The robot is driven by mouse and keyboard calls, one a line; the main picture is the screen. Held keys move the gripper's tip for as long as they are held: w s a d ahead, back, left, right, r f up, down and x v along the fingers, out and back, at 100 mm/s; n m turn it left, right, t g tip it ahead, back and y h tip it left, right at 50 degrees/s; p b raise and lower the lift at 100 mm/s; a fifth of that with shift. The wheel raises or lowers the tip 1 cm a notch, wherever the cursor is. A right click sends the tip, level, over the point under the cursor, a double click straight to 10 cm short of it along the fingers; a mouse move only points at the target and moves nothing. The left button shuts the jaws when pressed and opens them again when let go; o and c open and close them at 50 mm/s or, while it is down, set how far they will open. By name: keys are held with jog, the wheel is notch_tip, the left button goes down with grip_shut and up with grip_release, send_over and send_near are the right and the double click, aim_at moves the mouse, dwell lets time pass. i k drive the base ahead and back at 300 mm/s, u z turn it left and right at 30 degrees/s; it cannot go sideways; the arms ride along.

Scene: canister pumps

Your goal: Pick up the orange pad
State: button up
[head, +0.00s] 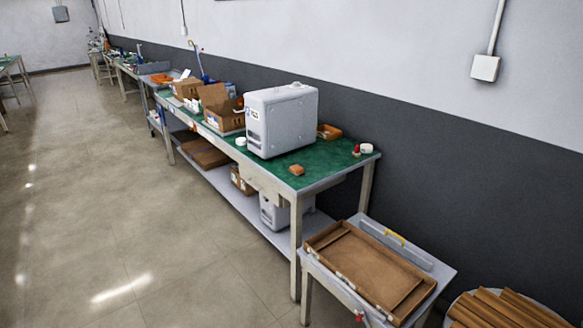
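A small orange pad (297,170) lies on the green top of the workbench (318,165), near its front edge. It is in front of and a little right of a grey-white box-shaped machine (284,122). The pad is small in the picture, so its fine shape cannot be told. My gripper and arm are not in view.
An orange-brown tray (329,131) sits behind the machine; a white roll (366,148) is at the bench's right end. Cardboard boxes (224,112) stand left. A low table with a brown tray (370,262) is at front right. The floor (130,210) is clear.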

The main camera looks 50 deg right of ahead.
aim_at(296, 169)
jog(key=z, duration=0.1)
jog(key=i, duration=1.3)
jog(key=u, duration=0.2)
